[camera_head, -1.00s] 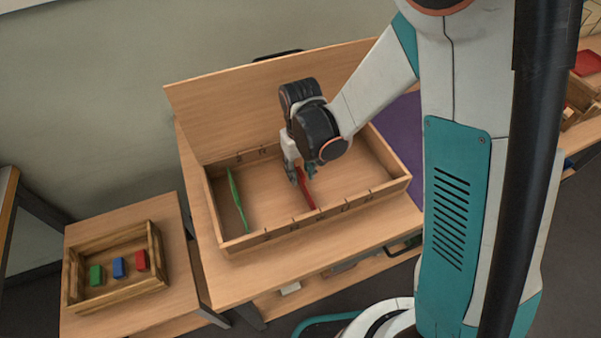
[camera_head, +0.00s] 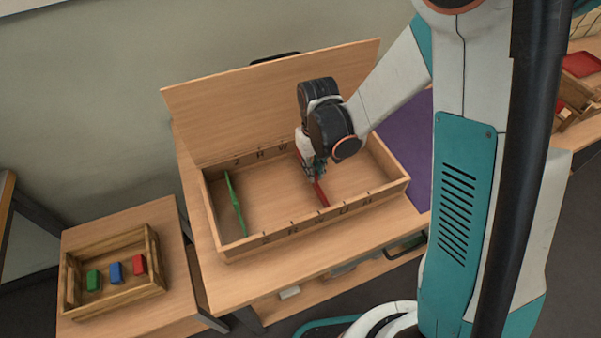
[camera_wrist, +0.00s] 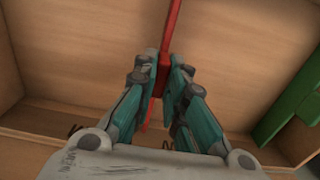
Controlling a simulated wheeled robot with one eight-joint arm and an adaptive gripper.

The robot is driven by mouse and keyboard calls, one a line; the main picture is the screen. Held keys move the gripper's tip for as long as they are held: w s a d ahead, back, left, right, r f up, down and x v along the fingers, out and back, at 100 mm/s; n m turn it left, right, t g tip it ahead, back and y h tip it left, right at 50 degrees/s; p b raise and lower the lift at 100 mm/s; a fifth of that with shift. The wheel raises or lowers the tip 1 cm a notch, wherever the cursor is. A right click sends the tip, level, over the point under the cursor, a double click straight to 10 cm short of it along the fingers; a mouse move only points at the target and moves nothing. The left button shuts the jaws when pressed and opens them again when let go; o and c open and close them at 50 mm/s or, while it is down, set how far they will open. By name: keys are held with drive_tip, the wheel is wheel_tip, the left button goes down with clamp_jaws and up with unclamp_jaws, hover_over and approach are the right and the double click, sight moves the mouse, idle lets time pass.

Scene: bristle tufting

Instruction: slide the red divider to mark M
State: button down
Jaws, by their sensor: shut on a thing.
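The red divider (camera_head: 322,195) stands across the long wooden box (camera_head: 282,227), roughly mid-length. My gripper (camera_head: 318,170) is shut on it from above. In the wrist view my gripper's fingers (camera_wrist: 165,75) pinch a red block on the divider (camera_wrist: 173,25). Dark letter marks run along the front wall and the back wall. The divider's front end is near the third and fourth front marks from the left. The letters are too small to read surely, so I cannot tell which is M. My gripper and arm hide part of the back marks.
A green divider (camera_head: 235,205) stands in the box's left part and shows in the wrist view (camera_wrist: 290,108). The box floor right of the red divider is clear. A raised wooden panel (camera_head: 240,110) stands behind. A tray (camera_head: 85,305) with colored blocks is at left.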

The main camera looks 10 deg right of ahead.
drive_tip(key=w+d, duration=0.1)
drive_tip(key=d, duration=0.2)
drive_tip(key=w+d, duration=0.1)
drive_tip(key=d, duration=0.2)
drive_tip(key=w+d, duration=0.1)
drive_tip(key=d, duration=0.2)
drive_tip(key=shift+d, duration=0.3)
drive_tip(key=c, duration=1.6)
unclamp_jaws()
drive_tip(key=shift+d, duration=0.15)
drive_tip(key=shift+c, duration=0.2)
drive_tip(key=shift+s, duration=0.1)
drive_tip(key=shift+r, duration=0.5)
wheel_tip(320, 180, up, 11)
